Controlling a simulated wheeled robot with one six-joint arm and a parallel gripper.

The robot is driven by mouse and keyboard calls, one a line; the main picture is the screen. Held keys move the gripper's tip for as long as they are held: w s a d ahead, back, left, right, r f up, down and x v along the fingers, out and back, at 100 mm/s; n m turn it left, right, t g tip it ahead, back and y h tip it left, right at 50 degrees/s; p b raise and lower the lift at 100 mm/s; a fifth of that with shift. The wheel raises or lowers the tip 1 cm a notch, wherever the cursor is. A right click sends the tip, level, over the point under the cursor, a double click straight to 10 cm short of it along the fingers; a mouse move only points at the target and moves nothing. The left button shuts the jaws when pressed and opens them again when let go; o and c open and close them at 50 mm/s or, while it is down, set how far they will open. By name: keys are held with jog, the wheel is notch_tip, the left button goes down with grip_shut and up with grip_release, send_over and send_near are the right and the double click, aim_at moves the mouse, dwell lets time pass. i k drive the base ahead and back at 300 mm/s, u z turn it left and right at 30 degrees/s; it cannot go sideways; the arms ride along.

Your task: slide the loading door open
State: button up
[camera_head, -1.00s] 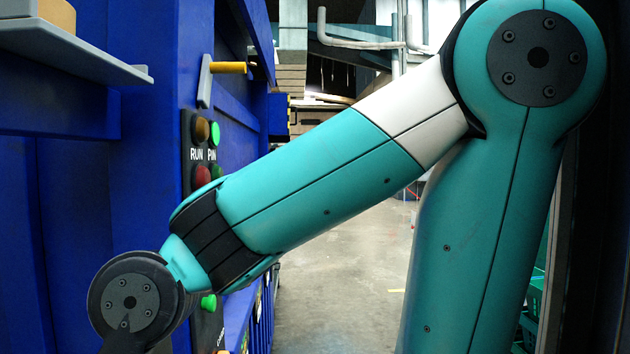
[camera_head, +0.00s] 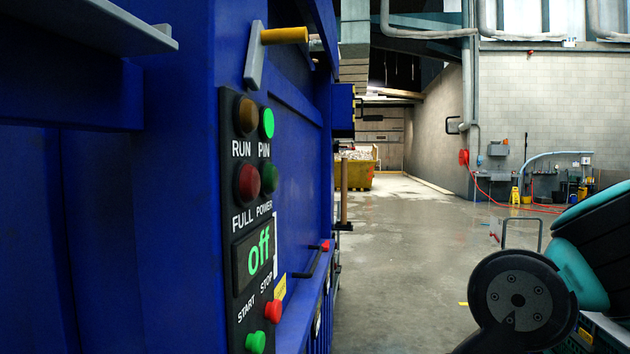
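The blue machine (camera_head: 170,200) fills the left of the head view. I cannot tell which part of it is the loading door, or whether that door is open. A grey lever with a yellow grip (camera_head: 285,35) sticks out near the top. A black bar with a red knob (camera_head: 324,246) is on the side facing the aisle. My arm shows only as a dark round joint and a teal link at the lower right, apart from the machine. My gripper is outside the picture.
The control panel (camera_head: 250,230) reads "off", with the PIN lamp lit green. A grey shelf (camera_head: 90,27) juts out at the upper left. The concrete floor (camera_head: 410,250) is clear beside the machine. A yellow skip (camera_head: 360,174) stands far back, with a grey block wall (camera_head: 550,95) to its right.

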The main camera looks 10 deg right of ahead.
aim_at(297, 139)
jog(key=z, duration=0.75)
jog(key=i, duration=2.3)
jog(key=u, duration=0.8)
